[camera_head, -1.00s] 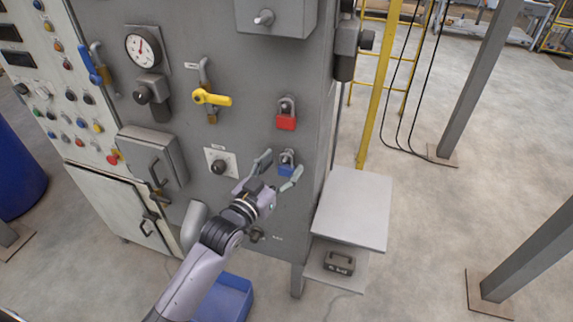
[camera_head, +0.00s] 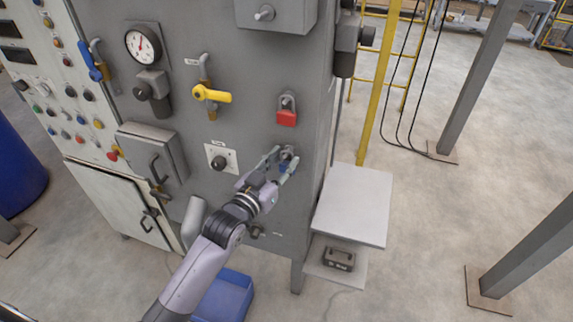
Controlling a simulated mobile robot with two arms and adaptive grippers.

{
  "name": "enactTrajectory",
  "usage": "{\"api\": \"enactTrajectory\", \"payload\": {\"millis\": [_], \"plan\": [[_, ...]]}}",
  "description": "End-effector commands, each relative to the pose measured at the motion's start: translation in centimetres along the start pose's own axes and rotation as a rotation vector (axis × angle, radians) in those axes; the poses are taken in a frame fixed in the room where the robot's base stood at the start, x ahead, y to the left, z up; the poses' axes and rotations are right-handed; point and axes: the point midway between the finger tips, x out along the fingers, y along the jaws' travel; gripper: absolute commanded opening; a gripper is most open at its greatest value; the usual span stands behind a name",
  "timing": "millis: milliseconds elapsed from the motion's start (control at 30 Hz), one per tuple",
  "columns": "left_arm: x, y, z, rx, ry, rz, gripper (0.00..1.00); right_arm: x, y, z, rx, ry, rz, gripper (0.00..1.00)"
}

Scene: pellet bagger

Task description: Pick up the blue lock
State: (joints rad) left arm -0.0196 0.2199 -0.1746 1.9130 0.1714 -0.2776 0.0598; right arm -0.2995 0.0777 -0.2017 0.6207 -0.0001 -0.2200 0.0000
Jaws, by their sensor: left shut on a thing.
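The blue lock (camera_head: 284,167) hangs at a small grey hasp on the front of the grey machine panel, below the red lock (camera_head: 286,118). My left gripper (camera_head: 283,164) is at the blue lock, with one finger on each side of it. Its fingers are shut on the lock and cover much of it. The lock is still at the panel. My right gripper is not in view.
A yellow-handled valve (camera_head: 211,95) and a round knob (camera_head: 218,162) sit on the panel left of the gripper. A light grey shelf (camera_head: 352,205) juts out at the lower right. A blue bin (camera_head: 228,297) stands below.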

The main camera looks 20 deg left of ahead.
Motion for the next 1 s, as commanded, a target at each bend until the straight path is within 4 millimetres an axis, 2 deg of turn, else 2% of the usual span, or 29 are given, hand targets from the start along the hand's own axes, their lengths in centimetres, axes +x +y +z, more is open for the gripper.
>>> {"api": "enactTrajectory", "payload": {"millis": [167,467,633,867,1000], "plan": [[0.0,0.0,-0.1,0.000,0.001,0.000,0.04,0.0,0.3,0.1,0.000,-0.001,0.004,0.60],[0.0,0.0,-0.3,0.000,0.002,0.000,0.04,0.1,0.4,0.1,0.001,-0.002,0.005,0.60],[0.1,0.0,-1.7,0.000,0.005,0.000,0.04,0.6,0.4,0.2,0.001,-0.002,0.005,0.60],[-4.9,0.0,-1.1,0.002,-0.001,0.000,0.04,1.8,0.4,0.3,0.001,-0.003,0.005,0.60],[-9.2,0.0,-1.0,0.001,-0.004,0.000,0.04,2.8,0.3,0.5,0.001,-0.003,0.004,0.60]]}}
